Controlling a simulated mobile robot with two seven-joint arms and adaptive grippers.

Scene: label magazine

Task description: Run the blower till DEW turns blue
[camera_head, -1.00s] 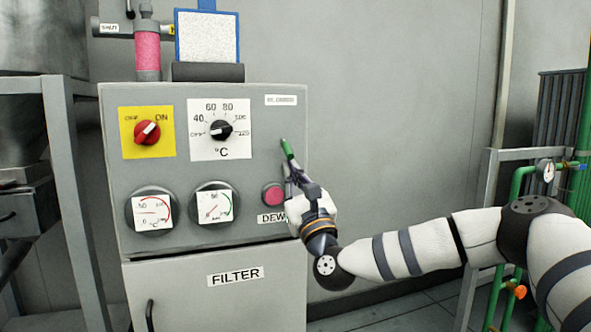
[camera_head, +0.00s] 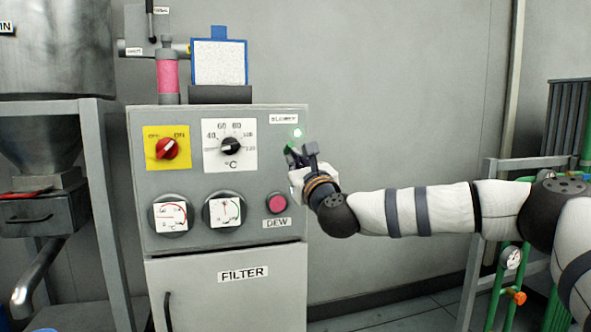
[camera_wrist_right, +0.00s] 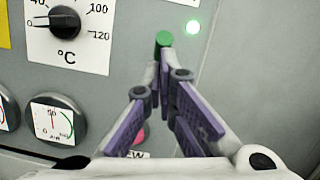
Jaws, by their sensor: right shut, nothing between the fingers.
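The DEW indicator (camera_head: 277,203) is a round pink-red disc above its DEW label on the grey panel. In the right wrist view only a sliver of it (camera_wrist_right: 139,137) shows behind my fingers. The BLOWER label (camera_head: 284,119) is at the panel's upper right, with a lit green lamp (camera_head: 297,132) below it. A round green button (camera_wrist_right: 164,39) is left of the lamp in the right wrist view. My right gripper (camera_head: 299,155) is shut and empty, its fingertips (camera_wrist_right: 161,68) right at the button; I cannot tell whether they touch. My left gripper is out of view.
The panel also has a red switch (camera_head: 167,148) turned towards ON, a °C dial (camera_head: 231,145) and two gauges (camera_head: 170,216). The FILTER door (camera_head: 235,302) is below. A pink-filled column (camera_head: 168,75) stands on top. A hopper stand is at left; green pipes are at right.

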